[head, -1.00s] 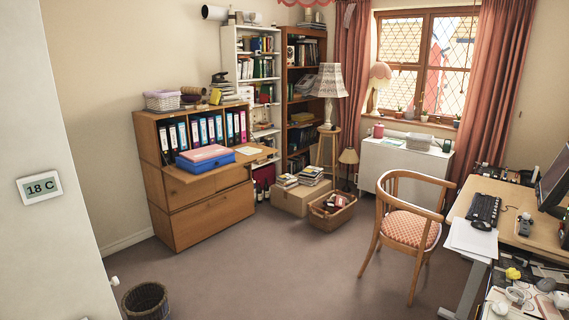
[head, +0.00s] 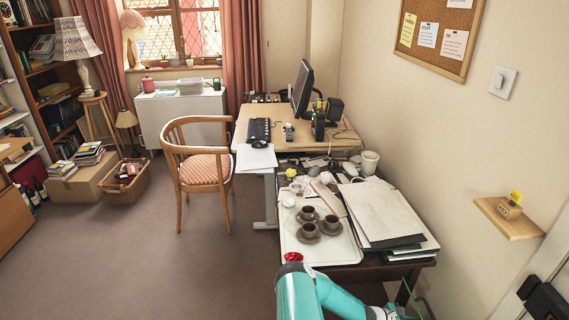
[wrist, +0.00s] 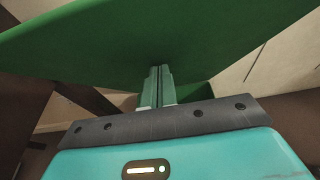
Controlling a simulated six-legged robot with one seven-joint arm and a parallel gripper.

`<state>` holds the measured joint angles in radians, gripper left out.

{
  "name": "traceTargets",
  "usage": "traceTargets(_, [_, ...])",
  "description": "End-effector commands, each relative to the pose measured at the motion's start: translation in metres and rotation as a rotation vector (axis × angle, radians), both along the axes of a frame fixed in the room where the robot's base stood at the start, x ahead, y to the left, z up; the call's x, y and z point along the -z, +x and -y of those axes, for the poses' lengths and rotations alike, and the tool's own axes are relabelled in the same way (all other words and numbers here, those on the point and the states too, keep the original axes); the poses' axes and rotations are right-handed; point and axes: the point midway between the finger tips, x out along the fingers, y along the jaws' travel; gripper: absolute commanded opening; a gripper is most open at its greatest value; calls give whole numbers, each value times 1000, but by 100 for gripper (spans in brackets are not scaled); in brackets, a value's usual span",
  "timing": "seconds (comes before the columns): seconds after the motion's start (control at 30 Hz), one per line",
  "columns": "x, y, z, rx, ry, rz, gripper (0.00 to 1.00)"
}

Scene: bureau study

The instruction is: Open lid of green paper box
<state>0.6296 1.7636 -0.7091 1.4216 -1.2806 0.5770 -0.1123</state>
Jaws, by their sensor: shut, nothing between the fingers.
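A broad green panel (wrist: 150,35) fills the top of the wrist view. It looks like part of the green paper box, but I cannot tell whether it is the lid or a side. My gripper (wrist: 160,70) is shut and empty, its fingertips close to the panel's underside; I cannot tell if they touch. A darker green surface lies behind the fingers, partly hidden. In the head view my teal arm reaches toward the bottom right, and the box is not clearly visible there.
A dark side table holds a white tray (head: 290,245) with brown cups and large papers (head: 385,215). The desk (head: 290,135) with a monitor stands behind. A wooden wall shelf (head: 508,220) is at right. Open floor (head: 140,260) lies left.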

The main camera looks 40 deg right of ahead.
Motion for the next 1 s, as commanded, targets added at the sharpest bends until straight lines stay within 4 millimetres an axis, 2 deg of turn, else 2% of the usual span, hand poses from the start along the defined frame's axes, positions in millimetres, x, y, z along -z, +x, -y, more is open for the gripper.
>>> traceTargets(1.0, [0, -43, 48, 1, 1, 0, 0])
